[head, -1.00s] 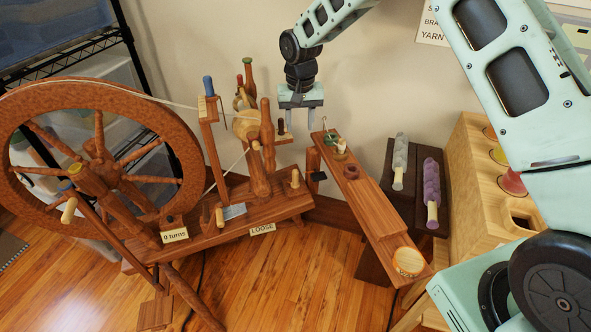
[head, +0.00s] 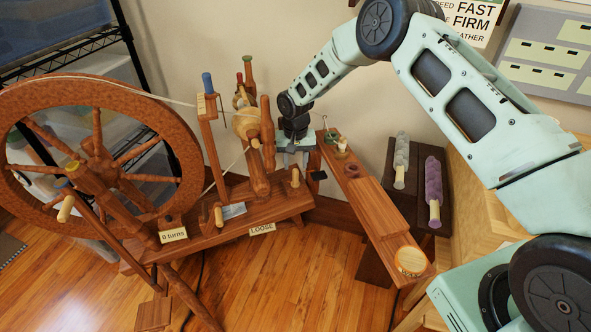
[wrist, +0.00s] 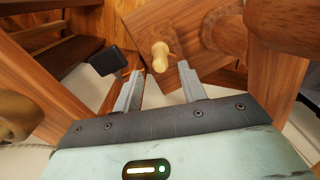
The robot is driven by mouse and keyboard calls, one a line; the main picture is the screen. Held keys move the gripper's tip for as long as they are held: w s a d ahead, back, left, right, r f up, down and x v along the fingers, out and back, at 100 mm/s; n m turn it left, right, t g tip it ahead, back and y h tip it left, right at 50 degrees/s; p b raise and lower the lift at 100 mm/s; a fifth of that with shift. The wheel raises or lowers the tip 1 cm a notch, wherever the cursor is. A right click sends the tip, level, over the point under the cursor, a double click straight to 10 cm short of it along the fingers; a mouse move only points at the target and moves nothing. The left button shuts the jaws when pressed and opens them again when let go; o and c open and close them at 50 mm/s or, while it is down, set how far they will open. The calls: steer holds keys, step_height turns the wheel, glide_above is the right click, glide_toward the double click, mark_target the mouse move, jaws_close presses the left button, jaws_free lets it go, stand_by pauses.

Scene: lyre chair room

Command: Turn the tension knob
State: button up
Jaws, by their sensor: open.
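A pale wooden knob (head: 295,178) stands on the base of the spinning wheel, behind and right of the "LOOSE" card (head: 262,229). In the wrist view the knob (wrist: 160,56) shows just beyond and between my fingertips. My gripper (head: 296,162) points down above the knob, with its fingers partly hidden in the head view. The exact gap to the knob is hard to tell.
The drive wheel (head: 22,107) and a "0 turns" card (head: 173,235) are at left. A dark block (wrist: 109,61) lies near my left finger in the wrist view. A plank (head: 375,205) with small items runs to the right. Upright posts (head: 267,125) stand close by.

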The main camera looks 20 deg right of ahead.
mark_target(296, 170)
steer(key=shift+f, duration=1.5)
jaws_close()
steer(key=shift+n, duration=0.3)
steer(key=n, duration=0.3)
steer(key=shift+n, duration=2.6)
